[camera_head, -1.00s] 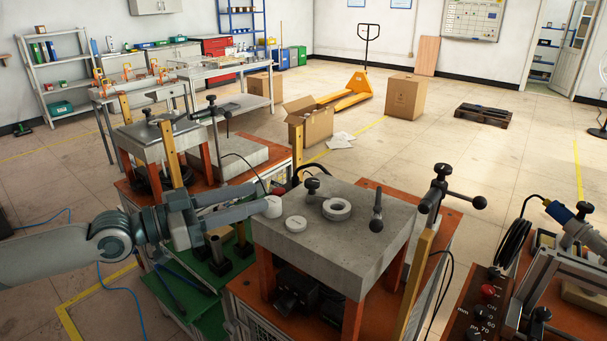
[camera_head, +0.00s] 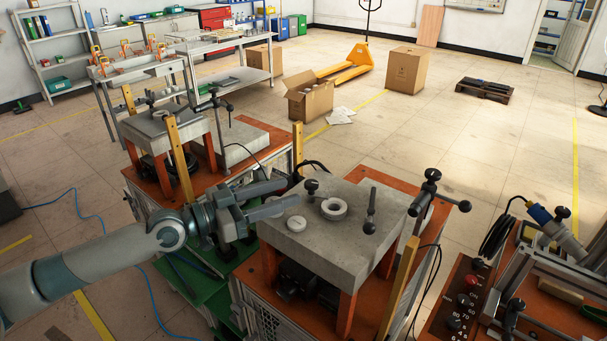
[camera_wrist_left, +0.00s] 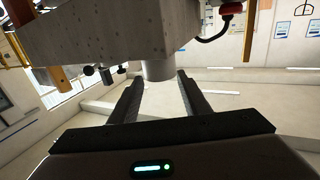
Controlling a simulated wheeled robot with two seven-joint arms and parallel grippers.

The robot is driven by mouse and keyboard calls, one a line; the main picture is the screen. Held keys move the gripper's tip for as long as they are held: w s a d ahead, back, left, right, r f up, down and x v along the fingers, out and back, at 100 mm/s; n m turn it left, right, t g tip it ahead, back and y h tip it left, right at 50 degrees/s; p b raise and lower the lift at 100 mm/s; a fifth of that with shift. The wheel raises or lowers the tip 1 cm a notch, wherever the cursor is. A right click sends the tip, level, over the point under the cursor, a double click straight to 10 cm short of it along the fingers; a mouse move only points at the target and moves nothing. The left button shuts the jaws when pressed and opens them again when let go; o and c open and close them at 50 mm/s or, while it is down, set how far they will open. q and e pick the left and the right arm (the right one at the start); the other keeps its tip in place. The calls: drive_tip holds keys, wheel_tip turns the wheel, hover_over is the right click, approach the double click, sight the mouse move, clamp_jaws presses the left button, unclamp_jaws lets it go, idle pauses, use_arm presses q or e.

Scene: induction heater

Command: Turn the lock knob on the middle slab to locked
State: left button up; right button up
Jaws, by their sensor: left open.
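The middle slab (camera_head: 340,246) is a thick grey block on orange legs at the centre of the head view. A pale round knob-like disc (camera_head: 296,223) lies flat on its near left corner. My left gripper (camera_head: 291,193) is open at the slab's left edge, its two fingers pointing right. In the left wrist view, a short pale grey cylinder (camera_wrist_left: 158,70) projects from the slab (camera_wrist_left: 110,38) between and just beyond the open fingertips (camera_wrist_left: 160,78). I see no contact. Whether this cylinder is the lock knob, I cannot tell. My right gripper is not in view.
A grey ring (camera_head: 334,209) and black-knobbed levers (camera_head: 370,212) stand on the slab. A black-handled clamp post (camera_head: 430,188) rises at its right. Another slab station (camera_head: 165,128) is behind left. A control panel (camera_head: 462,305) stands at lower right.

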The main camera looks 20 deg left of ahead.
sight(305, 186)
use_arm(q)
drive_tip(key=p+x, duration=0.2)
drive_tip(key=x, duration=0.2)
drive_tip(key=shift+w+d+r+p, duration=0.15)
drive_tip(key=shift+p, duration=0.2)
drive_tip(key=shift+p+x, duration=0.35)
drive_tip(key=shift+x, duration=0.4)
drive_tip(key=shift+c, duration=0.4)
drive_tip(key=c, duration=0.9)
